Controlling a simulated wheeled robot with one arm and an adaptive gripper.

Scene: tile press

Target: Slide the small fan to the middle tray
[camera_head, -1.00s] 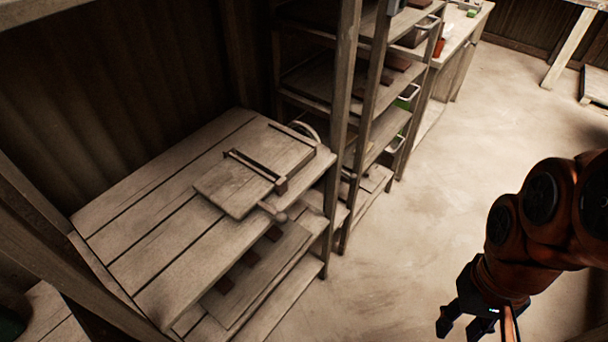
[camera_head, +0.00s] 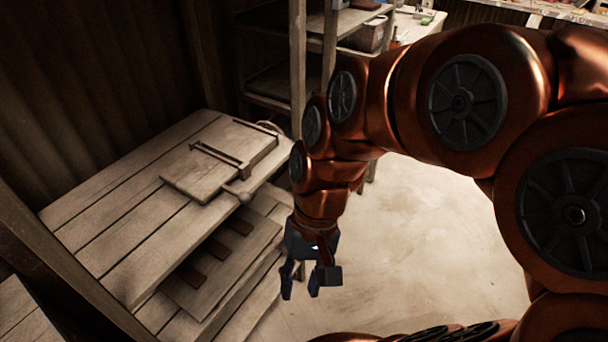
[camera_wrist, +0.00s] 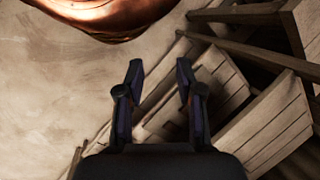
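I cannot make out a small fan in either current view. Nothing in view is clearly marked as the middle tray. A wooden bench (camera_head: 130,215) on the left carries a hinged wooden press board (camera_head: 200,176) with a bar and a round knob. Under the bench top, a wooden board (camera_head: 228,272) holds a few reddish-brown pieces (camera_head: 217,249). My gripper (camera_head: 302,284) hangs beside the bench's right side, pointing down. In the wrist view my gripper (camera_wrist: 159,78) has its fingers apart with nothing between them; wooden boards lie beyond.
A tall shelf rack (camera_head: 299,65) stands behind the bench, with a bin (camera_head: 367,37) on it. A counter (camera_head: 415,24) is at the back. Open floor (camera_head: 420,235) lies right of the bench. A wooden post runs along the left foreground.

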